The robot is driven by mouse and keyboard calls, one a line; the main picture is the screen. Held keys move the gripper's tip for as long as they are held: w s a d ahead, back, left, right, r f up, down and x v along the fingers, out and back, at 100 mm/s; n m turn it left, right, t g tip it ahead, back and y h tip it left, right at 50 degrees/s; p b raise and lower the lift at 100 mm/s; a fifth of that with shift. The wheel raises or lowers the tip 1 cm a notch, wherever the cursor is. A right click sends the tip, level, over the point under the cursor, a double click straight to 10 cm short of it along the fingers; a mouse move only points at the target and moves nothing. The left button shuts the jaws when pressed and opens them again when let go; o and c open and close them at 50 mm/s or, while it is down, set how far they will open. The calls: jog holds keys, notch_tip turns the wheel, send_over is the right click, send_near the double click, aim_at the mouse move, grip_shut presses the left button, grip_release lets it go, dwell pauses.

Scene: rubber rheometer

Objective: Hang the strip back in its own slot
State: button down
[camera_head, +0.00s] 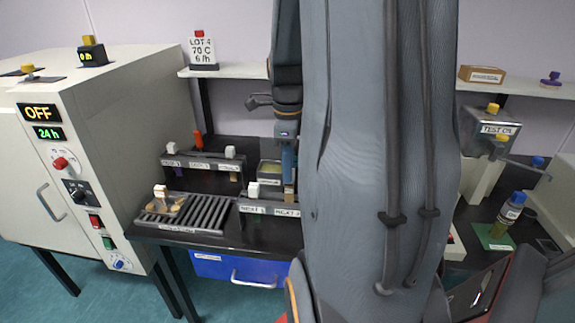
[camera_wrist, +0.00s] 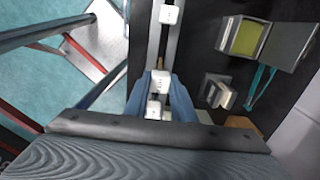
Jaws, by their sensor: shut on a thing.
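My gripper (camera_head: 288,160) points down over the right part of the front rack (camera_head: 263,208), whose labels are hard to read. In the wrist view its blue fingers (camera_wrist: 161,78) close on a white cap (camera_wrist: 162,85), taken as the held strip's top. In the head view a tan strip (camera_head: 289,190) shows just under the fingertips, at the rack. I cannot tell whether it is seated in a slot. Another white cap (camera_head: 253,189) sits at the rack's left. The wrist view shows one cap ahead (camera_wrist: 169,14) and one nearer my palm (camera_wrist: 153,110).
A slatted tray (camera_head: 190,212) lies left of the front rack. Behind stands another rack (camera_head: 200,164) with white caps and a red-orange one (camera_head: 198,140). An oven (camera_head: 110,140) reading OFF stands left. My arm hides the bench's middle; a capped bottle (camera_head: 508,210) stands right.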

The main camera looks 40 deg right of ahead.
aim_at(288, 185)
jog(key=shift+f+b, duration=1.5)
jog(key=shift+f, duration=1.55)
jog(key=c, duration=1.4)
grip_release()
jog(key=shift+r, duration=0.1)
jog(key=shift+r, duration=0.1)
notch_tip(288, 185, up, 6)
jog(key=p, duration=0.5)
jog(key=shift+p, duration=0.3)
jog(key=shift+w+a+n, duration=0.1)
jog(key=shift+a+n, duration=0.1)
jog(key=shift+n, duration=0.1)
jog(key=s+a+f+n+b, duration=0.1)
jog(key=a+f+n, duration=0.1)
jog(key=a+n, duration=1)
jog(key=s+a+f+n+t+b, duration=0.1)
jog(key=s+a+f+n+b, duration=0.1)
jog(key=a+n, duration=0.9)
jog(key=n, duration=0.4)
jog(key=shift+a, duration=0.4)
